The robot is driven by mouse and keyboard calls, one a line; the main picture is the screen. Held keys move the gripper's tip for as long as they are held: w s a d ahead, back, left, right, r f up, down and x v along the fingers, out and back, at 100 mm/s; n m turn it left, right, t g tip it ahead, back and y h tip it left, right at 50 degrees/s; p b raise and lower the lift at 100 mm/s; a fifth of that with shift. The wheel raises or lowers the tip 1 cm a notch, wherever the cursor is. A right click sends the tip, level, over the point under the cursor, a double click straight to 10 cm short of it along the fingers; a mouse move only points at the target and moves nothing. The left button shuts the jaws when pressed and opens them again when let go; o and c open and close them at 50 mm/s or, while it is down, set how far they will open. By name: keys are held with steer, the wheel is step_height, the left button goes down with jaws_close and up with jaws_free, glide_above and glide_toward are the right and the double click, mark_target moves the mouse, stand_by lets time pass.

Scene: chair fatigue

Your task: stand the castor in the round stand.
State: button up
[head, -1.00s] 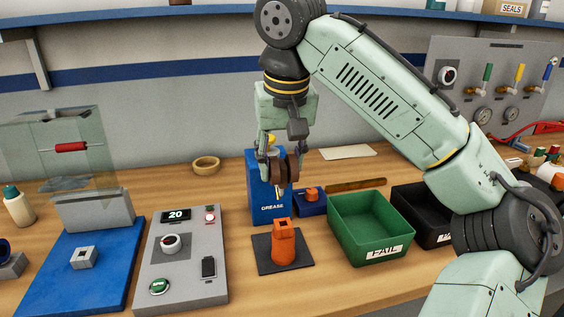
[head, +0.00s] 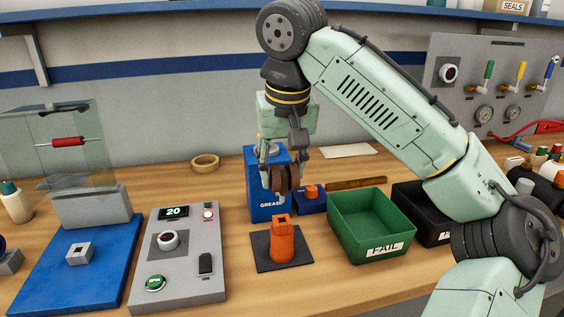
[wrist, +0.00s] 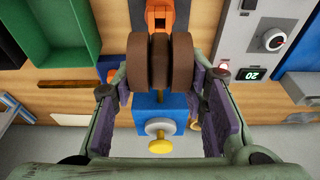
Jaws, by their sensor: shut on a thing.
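My gripper (head: 284,172) is shut on the castor (head: 286,181), which has brown twin wheels. In the wrist view the castor (wrist: 144,62) sits between the purple-padded fingers (wrist: 164,100). The castor is held in the air, above and behind the round stand in the head view. The round stand (head: 283,242) is an orange cylinder with a squarish top opening, on a dark square plate (head: 262,253). It also shows in the wrist view (wrist: 159,15), partly hidden behind the wheels. The castor's stem is not clear in either view.
The green FAIL bin (head: 373,240) is right of the stand, with a black bin (head: 420,225) beyond. A grey control box (head: 184,275) and a blue fixture base (head: 70,275) stand left.

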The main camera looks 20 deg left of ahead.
mark_target(282, 197)
steer(key=shift+f+b, duration=0.7)
steer(key=shift+f, duration=0.8)
steer(key=shift+p, duration=1.1)
stand_by(0.4)
steer(key=shift+f+b, duration=0.8)
steer(key=shift+f, duration=0.9)
steer(key=o, duration=1.2)
steer(key=shift+c, duration=0.2)
steer(key=v, duration=1.2)
